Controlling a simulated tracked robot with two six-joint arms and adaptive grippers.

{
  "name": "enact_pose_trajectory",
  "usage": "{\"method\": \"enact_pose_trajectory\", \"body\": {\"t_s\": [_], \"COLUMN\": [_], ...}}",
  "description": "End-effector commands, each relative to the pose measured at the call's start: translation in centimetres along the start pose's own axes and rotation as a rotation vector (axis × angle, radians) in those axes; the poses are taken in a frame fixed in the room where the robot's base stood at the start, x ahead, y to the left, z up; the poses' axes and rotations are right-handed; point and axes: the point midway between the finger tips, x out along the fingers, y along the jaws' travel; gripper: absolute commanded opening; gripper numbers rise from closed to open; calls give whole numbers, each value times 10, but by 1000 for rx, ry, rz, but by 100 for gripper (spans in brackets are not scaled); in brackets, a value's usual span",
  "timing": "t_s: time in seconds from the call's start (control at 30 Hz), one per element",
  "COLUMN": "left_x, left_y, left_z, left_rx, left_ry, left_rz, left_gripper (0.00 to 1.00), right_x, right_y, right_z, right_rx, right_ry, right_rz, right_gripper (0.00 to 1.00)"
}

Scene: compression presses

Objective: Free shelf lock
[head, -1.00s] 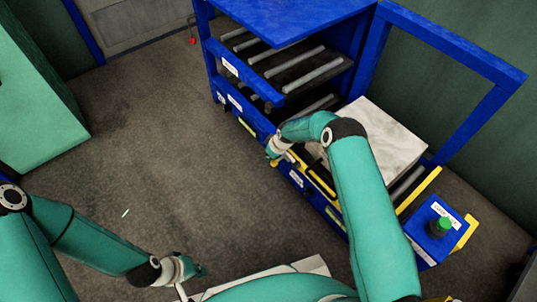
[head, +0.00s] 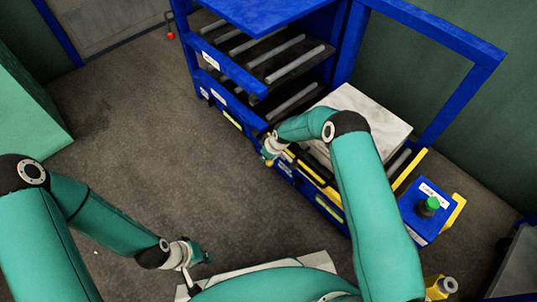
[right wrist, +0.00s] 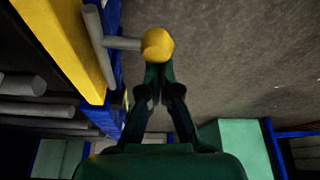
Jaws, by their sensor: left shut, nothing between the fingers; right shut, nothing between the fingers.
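The shelf lock shows in the right wrist view as a yellow ball knob (right wrist: 158,44) on a grey rod (right wrist: 122,43) that comes out from the blue and yellow shelf edge (right wrist: 80,35). My right gripper (right wrist: 155,84) is shut and empty. Its fingertips are right at the near side of the knob; I cannot tell whether they touch it. In the head view my right gripper (head: 270,152) is at the front side of the blue press shelf (head: 222,62), and mostly hides the knob. My left gripper (head: 196,256) is shut and empty, low over the floor, away from the shelf.
A pale marbled block (head: 368,118) lies on the roller shelf beside my right forearm. A blue control box (head: 420,222) with a green button (head: 430,205) stands at the right. A blue frame (head: 440,38) rises behind. The grey floor (head: 130,120) at the left is clear.

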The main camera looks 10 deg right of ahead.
Motion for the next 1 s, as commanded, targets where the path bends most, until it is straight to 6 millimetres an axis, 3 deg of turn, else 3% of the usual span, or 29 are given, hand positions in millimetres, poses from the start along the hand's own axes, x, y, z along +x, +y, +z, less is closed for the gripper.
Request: {"method": "enact_pose_trajectory", "body": {"t_s": [0.37, 0.7, 0.8, 1.0], "left_x": [2, 32, 10, -7], "left_y": [-1, -12, -4, 3], "left_z": [0, 0, 0, 0], "left_rx": [0, 0, 0, 0], "left_ry": [0, 0, 0, 0], "left_rz": [0, 0, 0, 0], "left_gripper": [0, 0, 0, 0], "right_x": [2, 10, -25, -65], "right_y": [0, -1, 0, 2], "right_z": [6, -25, -28, -26], "right_rx": [4, 9, 13, 18], "right_ry": [-14, -2, -3, -2], "right_rz": [-8, 3, 3, 6], "right_gripper": [0, 0, 0, 0]}}
